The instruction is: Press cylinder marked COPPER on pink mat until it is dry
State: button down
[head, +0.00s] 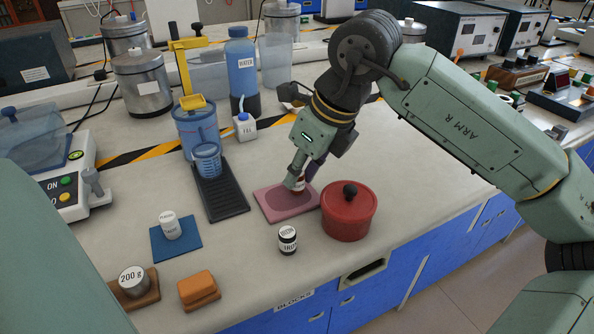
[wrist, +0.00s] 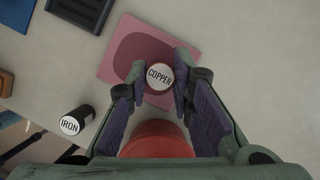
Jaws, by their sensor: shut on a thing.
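My gripper (head: 299,180) is shut on the cylinder marked COPPER, whose white lettered top (wrist: 159,76) shows between the two fingertips in the wrist view. In the head view the fingers hide most of the cylinder. The pink mat (head: 268,208) lies flat on the bench under the gripper; it also shows in the wrist view (wrist: 111,66). A darker, damp-looking oval patch (wrist: 138,50) covers the mat's middle, and the cylinder is over this patch's right-hand side in the wrist view. I cannot tell whether the cylinder's base touches the mat.
A red lidded pot (head: 348,218) stands close to the mat's right. A dark cylinder marked IRON (head: 287,240) stands in front of it. A black tray (head: 222,202) with a blue beaker lies left. A white cylinder (head: 171,226) stands on a blue mat. Bench right of the pot is clear.

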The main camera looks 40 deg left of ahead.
jog(key=shift+r, duration=0.3)
jog(key=shift+r+p, duration=1.7)
jog(key=shift+r, duration=0.75)
jog(key=shift+f, duration=0.1)
